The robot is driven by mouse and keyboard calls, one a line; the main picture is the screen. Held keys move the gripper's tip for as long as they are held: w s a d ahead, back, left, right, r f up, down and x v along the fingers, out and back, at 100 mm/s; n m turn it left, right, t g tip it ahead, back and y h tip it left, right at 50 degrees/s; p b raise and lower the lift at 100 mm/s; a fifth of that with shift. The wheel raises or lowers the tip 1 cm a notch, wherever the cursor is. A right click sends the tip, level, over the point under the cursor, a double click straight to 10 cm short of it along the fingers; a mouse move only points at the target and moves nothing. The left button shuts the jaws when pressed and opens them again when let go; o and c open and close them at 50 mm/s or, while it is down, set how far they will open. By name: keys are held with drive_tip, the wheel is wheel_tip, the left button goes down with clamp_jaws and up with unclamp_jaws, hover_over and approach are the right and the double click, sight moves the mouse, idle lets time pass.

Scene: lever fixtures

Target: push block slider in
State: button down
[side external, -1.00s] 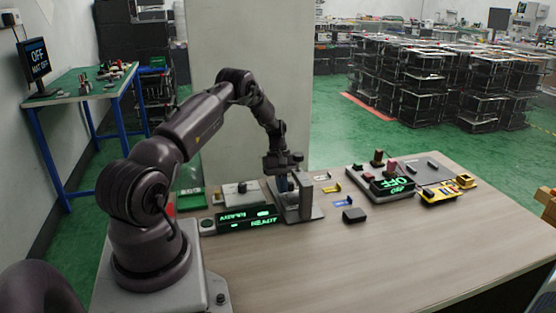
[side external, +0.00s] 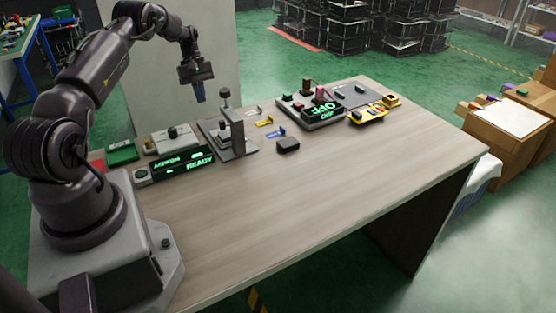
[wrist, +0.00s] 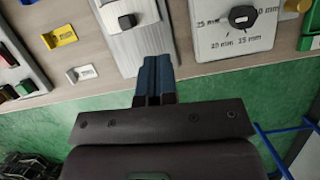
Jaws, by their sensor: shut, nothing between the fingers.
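A grey metal fixture (side external: 240,151) with an upright plate and a round-topped post stands near the table's back edge. I take it for the block slider; how far in its block sits cannot be told. In the wrist view a grey plate (wrist: 154,42) with ridged lines carries a small block with a black knob (wrist: 127,20). My gripper (side external: 199,97) hangs above and behind the fixture in the side view, apart from it. Its blue fingers (wrist: 154,80) are shut together with nothing between them, and overlap the plate's near end in the wrist view.
A dial panel (wrist: 237,25) lies right of the plate in the wrist view. A green-lit display (side external: 182,164) reads READY on its right part. The front table is clear.

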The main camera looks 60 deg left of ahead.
drive_tip(key=d+r+m+y, duration=0.3)
drive_tip(key=d+r+m, duration=0.5)
drive_tip(key=d+r, duration=1.05)
drive_tip(key=s+d+r+m+t, duration=0.2)
drive_tip(key=s+d+m, duration=0.1)
drive_tip(key=d, duration=0.4)
drive_tip(key=s+d+r+m+t, duration=0.2)
drive_tip(key=s+d, duration=0.3)
drive_tip(key=d, duration=0.3)
drive_tip(key=s+d+r+m+t+y, duration=0.1)
drive_tip(key=s+d+r+m, duration=0.2)
drive_tip(key=d, duration=0.4)
drive_tip(key=shift+s+d+m+t, duration=0.15)
drive_tip(key=shift+s+m+t, duration=0.3)
drive_tip(key=shift+s, duration=0.3)
